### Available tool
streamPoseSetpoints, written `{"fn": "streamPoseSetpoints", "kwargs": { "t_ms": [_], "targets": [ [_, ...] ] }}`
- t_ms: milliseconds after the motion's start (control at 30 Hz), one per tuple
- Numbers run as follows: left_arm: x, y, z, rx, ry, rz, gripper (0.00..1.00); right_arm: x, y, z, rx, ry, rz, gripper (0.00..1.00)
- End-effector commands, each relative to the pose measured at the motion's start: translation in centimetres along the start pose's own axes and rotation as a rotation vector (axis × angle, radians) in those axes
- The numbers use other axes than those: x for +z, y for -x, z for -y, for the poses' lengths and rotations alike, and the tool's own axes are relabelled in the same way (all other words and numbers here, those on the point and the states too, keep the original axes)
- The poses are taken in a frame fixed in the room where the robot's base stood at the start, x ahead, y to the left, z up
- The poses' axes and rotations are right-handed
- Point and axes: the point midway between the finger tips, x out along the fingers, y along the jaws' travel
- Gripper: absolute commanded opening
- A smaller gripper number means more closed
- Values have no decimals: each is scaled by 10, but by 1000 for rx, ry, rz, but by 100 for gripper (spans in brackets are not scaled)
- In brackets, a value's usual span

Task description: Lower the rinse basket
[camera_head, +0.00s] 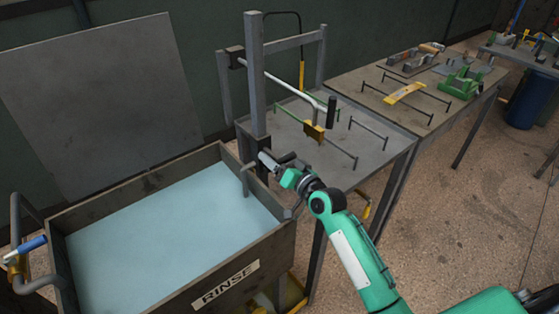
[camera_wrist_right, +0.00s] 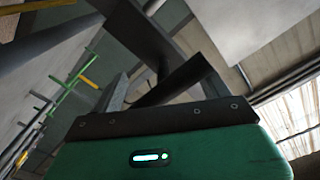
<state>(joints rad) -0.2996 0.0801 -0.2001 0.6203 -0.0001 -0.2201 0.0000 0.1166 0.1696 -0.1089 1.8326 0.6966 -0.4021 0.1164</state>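The open tank labelled RINSE (camera_head: 222,286) stands at lower left in the head view, filled with pale blue liquid (camera_head: 165,235). I cannot make out a separate basket in it. A grey post (camera_head: 255,85) rises at the tank's right corner and carries a pale bent lever (camera_head: 290,88) with a black grip (camera_head: 332,112). My right gripper (camera_head: 268,160) is at the lower part of this post, beside dark bars and a crank-like part (camera_head: 246,178). Its dark fingers also show in the wrist view (camera_wrist_right: 165,60), but their gap and any contact are unclear. My left gripper is out of view.
A grey table (camera_head: 375,165) with thin rods and a yellow block (camera_head: 314,133) stands right of the post. A wooden bench (camera_head: 420,115) with tools lies beyond. A large grey panel (camera_head: 90,100) stands behind the tank.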

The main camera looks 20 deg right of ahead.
Motion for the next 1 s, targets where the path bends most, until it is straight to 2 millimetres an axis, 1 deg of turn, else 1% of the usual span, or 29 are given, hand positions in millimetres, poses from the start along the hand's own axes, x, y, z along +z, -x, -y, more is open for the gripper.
{"fn": "streamPoseSetpoints", "kwargs": {
  "t_ms": [33,133,233,367,567,700,800,900,1000],
  "targets": [
    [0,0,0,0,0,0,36,4,0,-1,2,-1,7,77],
    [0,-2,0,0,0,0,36,4,5,-1,2,-1,7,77],
    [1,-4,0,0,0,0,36,4,16,-2,2,-1,7,77],
    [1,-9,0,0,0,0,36,6,40,-3,3,1,7,77],
    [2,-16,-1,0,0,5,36,4,82,-2,3,2,5,77],
    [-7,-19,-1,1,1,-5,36,3,108,-2,2,2,3,77],
    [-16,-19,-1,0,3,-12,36,2,122,-2,1,1,3,77],
    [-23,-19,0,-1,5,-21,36,1,131,-1,1,0,1,77],
    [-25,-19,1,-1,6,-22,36,1,137,-1,1,1,1,77]
  ]
}}
